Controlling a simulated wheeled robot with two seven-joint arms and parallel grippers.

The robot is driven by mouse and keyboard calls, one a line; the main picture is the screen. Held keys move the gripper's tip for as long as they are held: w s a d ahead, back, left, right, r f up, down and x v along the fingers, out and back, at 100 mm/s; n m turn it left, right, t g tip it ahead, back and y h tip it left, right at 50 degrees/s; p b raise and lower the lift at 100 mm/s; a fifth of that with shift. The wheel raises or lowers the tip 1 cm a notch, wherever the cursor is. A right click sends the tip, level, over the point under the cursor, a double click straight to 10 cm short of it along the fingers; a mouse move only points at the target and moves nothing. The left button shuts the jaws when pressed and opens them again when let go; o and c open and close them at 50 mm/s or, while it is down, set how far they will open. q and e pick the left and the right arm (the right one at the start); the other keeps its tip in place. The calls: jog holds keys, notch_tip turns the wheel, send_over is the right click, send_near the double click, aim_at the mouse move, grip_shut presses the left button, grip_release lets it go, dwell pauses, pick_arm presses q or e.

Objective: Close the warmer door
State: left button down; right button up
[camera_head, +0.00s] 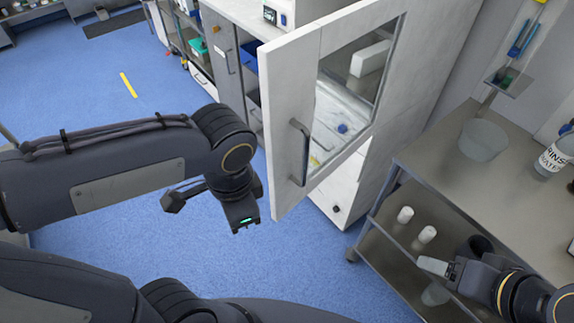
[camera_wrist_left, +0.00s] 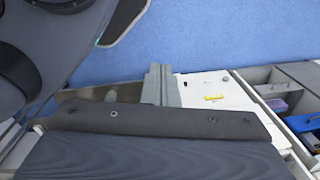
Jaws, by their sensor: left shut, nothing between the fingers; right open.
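The white warmer door (camera_head: 290,95) with a glass window stands open in the head view, swung out from its cabinet. Its grey bar handle (camera_head: 300,150) is on the face toward my left arm. My left wrist is left of the door's lower edge, apart from the handle in the picture; its fingers are hidden there. In the left wrist view the left gripper (camera_wrist_left: 160,84) is shut and empty, in front of a white surface with a yellow mark (camera_wrist_left: 214,98). My right gripper (camera_head: 440,268) is open at the lower right, by the steel cart, away from the door.
A steel cart (camera_head: 455,185) stands right of the door, holding a clear bowl (camera_head: 482,140) and a labelled bottle (camera_head: 555,158). White cups (camera_head: 405,214) sit on its lower shelf. Other cabinets and a drawer unit stand behind the door. Blue floor (camera_head: 90,85) is open at left.

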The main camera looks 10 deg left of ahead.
pick_arm(q)
jog(key=w+d+r+m+t+y+p, duration=0.1)
jog(key=d+r+m+t+y+p, duration=0.1)
jog(key=d+r+m+y+p, duration=0.4)
jog(key=w+d+r+m+t+y+p, duration=0.15)
jog(key=d+r+m+p, duration=0.25)
jog(key=d+m, duration=0.55)
jog(key=n+p, duration=0.2)
send_near(277, 176)
jog(key=shift+m+t, duration=0.25)
jog(key=shift+t, duration=0.2)
jog(key=x, duration=0.3)
jog(key=s+x, duration=0.1)
jog(key=shift+w+a+f, duration=0.15)
jog(key=shift+w+f, duration=0.05)
jog(key=shift+f, duration=0.35)
jog(key=shift+w+a+f, duration=0.1)
jog(key=shift+w+a, duration=0.2)
jog(key=shift+a, duration=0.2)
jog(key=shift+a, duration=0.1)
